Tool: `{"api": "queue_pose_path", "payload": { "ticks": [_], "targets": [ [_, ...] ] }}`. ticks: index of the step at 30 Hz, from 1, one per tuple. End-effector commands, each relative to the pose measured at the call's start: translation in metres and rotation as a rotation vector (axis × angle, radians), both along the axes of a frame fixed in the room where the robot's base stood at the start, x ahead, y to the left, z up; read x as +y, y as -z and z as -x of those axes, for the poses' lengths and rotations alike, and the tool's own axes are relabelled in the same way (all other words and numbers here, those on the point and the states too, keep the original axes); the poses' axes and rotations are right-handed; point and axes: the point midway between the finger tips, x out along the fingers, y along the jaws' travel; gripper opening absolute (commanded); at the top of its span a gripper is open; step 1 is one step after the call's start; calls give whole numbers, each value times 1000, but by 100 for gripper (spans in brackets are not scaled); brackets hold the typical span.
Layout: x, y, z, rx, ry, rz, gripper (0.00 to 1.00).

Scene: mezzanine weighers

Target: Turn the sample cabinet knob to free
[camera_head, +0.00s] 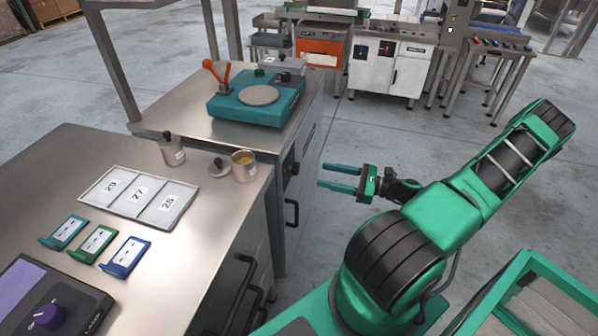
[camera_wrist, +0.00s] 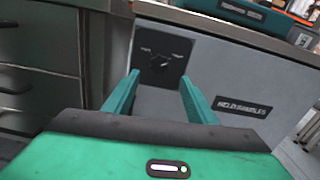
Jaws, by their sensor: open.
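The sample cabinet (camera_wrist: 190,97) has a grey front with a dark plate reading "HELD SAMPLES". A black knob (camera_wrist: 163,62) sits on a dark square plate with small markings to its upper left and upper right. Those are too small to read, and the knob's setting is unclear. In the head view the knob (camera_head: 291,167) shows edge-on on the cabinet's side. My gripper (camera_head: 323,176) is open and empty, apart from the knob, with its fingers pointing at the cabinet. In the wrist view the knob appears between and just above the fingertips (camera_wrist: 158,82).
A teal weigher (camera_head: 225,106) stands on the cabinet top. A black handle (camera_head: 291,212) sticks out below the knob. The left bench holds a numbered tray (camera_head: 108,201), two tins (camera_head: 243,166), coloured cards (camera_head: 97,240) and a purple-knobbed device. Floor (camera_head: 340,225) shows between arm and cabinet.

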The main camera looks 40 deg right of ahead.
Motion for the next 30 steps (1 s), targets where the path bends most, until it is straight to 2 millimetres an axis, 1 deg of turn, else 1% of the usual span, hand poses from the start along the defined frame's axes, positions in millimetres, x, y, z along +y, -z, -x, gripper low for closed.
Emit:
{"api": "queue_pose_path", "payload": {
  "ticks": [9, 15, 21, 29, 30],
  "targets": [
    [36, 0, -44, 1, -6, -1, 51],
    [52, 0, -64, 1, -4, 1, 51],
    [58, 0, -73, 1, -3, 2, 51],
    [59, 0, -74, 1, -3, 2, 51],
    [59, 0, -74, 1, -3, 2, 44]
  ]
}}
